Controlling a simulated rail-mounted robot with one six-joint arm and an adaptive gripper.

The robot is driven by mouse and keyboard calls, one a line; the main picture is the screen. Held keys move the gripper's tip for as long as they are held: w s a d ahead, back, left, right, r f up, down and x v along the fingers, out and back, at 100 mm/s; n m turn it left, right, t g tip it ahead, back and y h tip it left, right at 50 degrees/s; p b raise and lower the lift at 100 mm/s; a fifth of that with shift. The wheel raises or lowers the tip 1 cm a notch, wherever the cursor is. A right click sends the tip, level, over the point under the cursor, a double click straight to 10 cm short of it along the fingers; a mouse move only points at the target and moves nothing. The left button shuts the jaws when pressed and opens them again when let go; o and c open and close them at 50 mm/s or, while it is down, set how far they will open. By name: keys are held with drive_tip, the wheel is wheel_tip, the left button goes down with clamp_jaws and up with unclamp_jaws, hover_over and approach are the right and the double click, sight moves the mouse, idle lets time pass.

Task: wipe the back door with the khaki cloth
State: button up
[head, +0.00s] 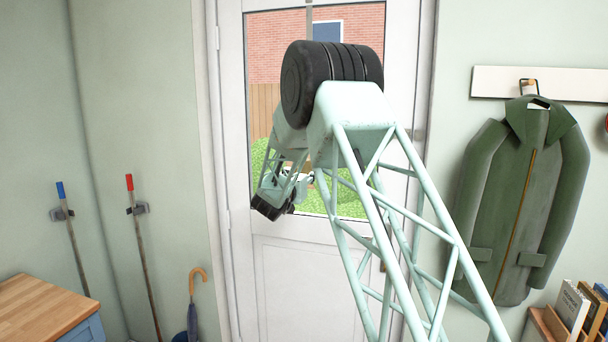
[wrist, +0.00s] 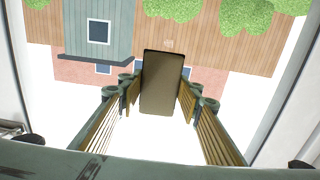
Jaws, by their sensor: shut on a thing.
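The back door (head: 285,290) is white with a tall glass pane in its upper part, and looks closed in the head view. My arm stands in front of it and hides much of the pane. In the wrist view, my gripper (wrist: 160,95) is shut on the khaki cloth (wrist: 163,75), a dark brownish rectangle between the two slatted fingers. The cloth is held in front of the glass. I cannot tell whether it touches the pane. In the head view the gripper and cloth are mostly hidden behind my arm.
A green coat (head: 515,200) hangs on a rail right of the door. Books (head: 572,305) stand at the lower right. Two poles, blue-topped (head: 74,240) and red-topped (head: 142,250), and an umbrella (head: 193,305) are on the left. A wooden-topped cabinet (head: 40,305) fills the lower left corner.

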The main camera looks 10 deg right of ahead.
drive_tip(key=shift+w+d, duration=0.25)
drive_tip(key=shift+w, duration=0.2)
idle(0.4)
drive_tip(key=shift+s+d+b, duration=0.3)
drive_tip(key=shift+s+d, duration=0.2)
drive_tip(key=shift+d, duration=0.3)
drive_tip(key=shift+s+d+b, duration=0.3)
drive_tip(key=shift+s+d, duration=0.15)
drive_tip(key=shift+d, duration=0.3)
drive_tip(key=shift+d, duration=0.15)
drive_tip(key=d, duration=0.1)
drive_tip(key=s+d+b, duration=0.1)
drive_tip(key=d, duration=0.1)
drive_tip(key=shift+s, duration=0.2)
drive_tip(key=shift+r, duration=0.15)
drive_tip(key=shift+r, duration=0.85)
